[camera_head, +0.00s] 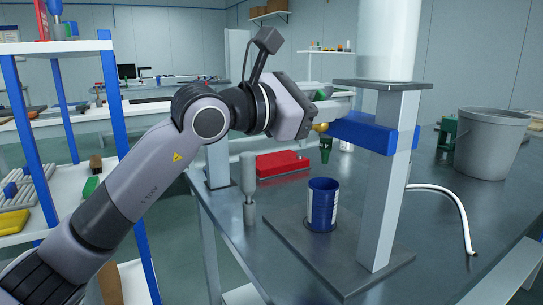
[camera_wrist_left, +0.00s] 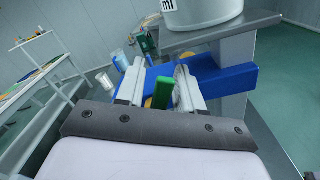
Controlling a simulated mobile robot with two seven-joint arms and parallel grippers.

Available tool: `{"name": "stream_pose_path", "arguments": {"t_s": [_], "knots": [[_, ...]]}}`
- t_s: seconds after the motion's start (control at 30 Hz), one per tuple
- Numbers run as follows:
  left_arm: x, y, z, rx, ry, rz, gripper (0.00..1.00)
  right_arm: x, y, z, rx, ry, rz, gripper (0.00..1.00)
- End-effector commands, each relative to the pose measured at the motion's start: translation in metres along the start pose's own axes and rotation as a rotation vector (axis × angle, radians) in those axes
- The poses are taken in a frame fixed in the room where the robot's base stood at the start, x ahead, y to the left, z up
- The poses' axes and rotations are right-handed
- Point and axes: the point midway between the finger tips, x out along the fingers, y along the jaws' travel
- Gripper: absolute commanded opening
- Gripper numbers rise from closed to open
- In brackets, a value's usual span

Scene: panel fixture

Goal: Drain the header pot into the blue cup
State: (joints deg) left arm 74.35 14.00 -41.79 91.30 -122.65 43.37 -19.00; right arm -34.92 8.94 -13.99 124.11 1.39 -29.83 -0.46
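The white header pot (camera_head: 388,40) stands on the top plate of a grey post; its lower part also shows in the left wrist view (camera_wrist_left: 200,14). A brass valve part (camera_head: 320,127) sits beside the blue bracket (camera_head: 352,131). The valve's green handle (camera_wrist_left: 162,92) stands between the fingers of my left gripper (camera_wrist_left: 160,85). The fingers are apart, one on each side of it, with a visible gap on the left. In the head view my left gripper (camera_head: 330,100) is beside the post, below the pot. The blue cup (camera_head: 321,208) stands upright on the base plate, below the valve. My right gripper is not in view.
A grey bucket (camera_head: 488,145) stands at the right of the table, with a white hose (camera_head: 452,193) lying nearer. A red block (camera_head: 281,164) and a grey upright cylinder (camera_head: 249,178) stand left of the cup. A blue-framed shelf (camera_head: 116,90) is at the left.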

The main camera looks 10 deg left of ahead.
Motion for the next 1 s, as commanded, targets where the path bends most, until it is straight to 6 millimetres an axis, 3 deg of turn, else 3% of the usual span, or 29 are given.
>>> {"name": "stream_pose_path", "arguments": {"t_s": [0.27,0.53,0.9,1.0], "knots": [[0.002,0.000,-0.002,-0.091,0.010,-0.012,0.43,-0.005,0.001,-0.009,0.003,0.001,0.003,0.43],[0.002,0.020,-0.004,-0.495,0.007,-0.007,0.43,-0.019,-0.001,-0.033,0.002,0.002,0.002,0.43],[-0.072,0.021,-0.009,-0.498,0.006,0.000,0.43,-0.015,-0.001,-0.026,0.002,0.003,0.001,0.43],[-0.070,0.011,-0.009,-0.595,-0.027,-0.054,0.43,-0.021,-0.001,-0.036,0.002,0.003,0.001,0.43]]}}
